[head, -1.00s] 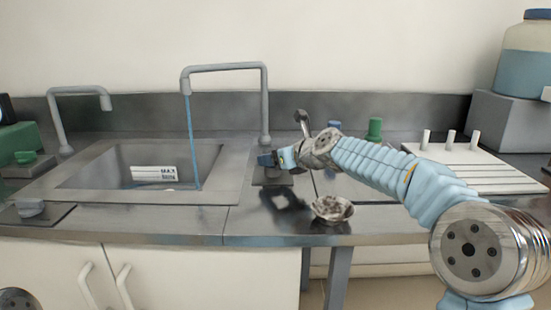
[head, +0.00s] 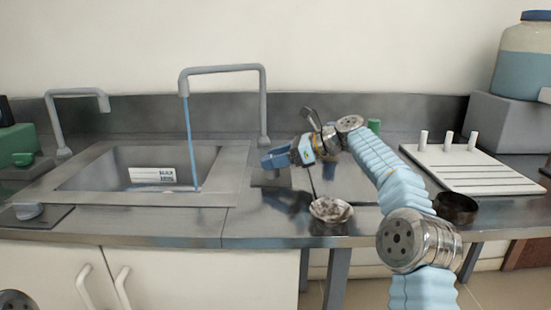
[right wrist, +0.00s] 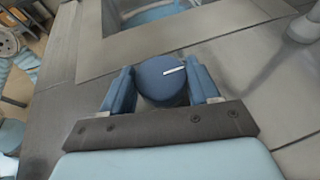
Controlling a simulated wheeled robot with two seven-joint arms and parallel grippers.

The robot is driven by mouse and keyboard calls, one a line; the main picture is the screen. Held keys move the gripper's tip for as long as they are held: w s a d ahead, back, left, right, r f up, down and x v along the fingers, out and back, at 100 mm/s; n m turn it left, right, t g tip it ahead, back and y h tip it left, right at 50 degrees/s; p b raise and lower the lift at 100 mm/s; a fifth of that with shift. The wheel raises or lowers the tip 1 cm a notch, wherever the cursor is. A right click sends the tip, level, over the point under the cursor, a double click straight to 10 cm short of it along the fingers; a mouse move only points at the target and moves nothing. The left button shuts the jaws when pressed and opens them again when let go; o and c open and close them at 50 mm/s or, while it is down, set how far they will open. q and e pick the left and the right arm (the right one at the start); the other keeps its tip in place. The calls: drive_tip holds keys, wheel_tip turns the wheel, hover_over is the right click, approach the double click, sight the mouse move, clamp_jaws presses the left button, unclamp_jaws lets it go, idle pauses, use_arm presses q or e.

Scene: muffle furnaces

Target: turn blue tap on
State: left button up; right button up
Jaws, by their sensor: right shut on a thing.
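The blue tap knob (right wrist: 162,80) is a round blue cap with a white mark line, seen in the right wrist view between my fingers. My right gripper (right wrist: 163,88) is shut on it, one blue finger on each side. In the head view my right gripper (head: 272,160) is at the counter just right of the sink, and its fingers hide the knob. The grey tap spout (head: 222,69) arches over the sink, and a thin blue stream (head: 190,140) runs from it into the basin. My left gripper is not in view.
The sink (head: 125,165) lies left of my gripper, with another grey spout (head: 55,125) at its left. A small bowl (head: 331,209) stands near the front edge. A dark dish (head: 456,208) and a white pegged board (head: 480,172) are to the right.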

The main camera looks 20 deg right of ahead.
drive_tip(key=shift+n+g+y, duration=0.3)
drive_tip(key=shift+n+g, duration=0.2)
idle(0.3)
drive_tip(key=o, duration=1.1)
drive_tip(key=shift+c, duration=0.2)
drive_tip(key=shift+d, duration=0.1)
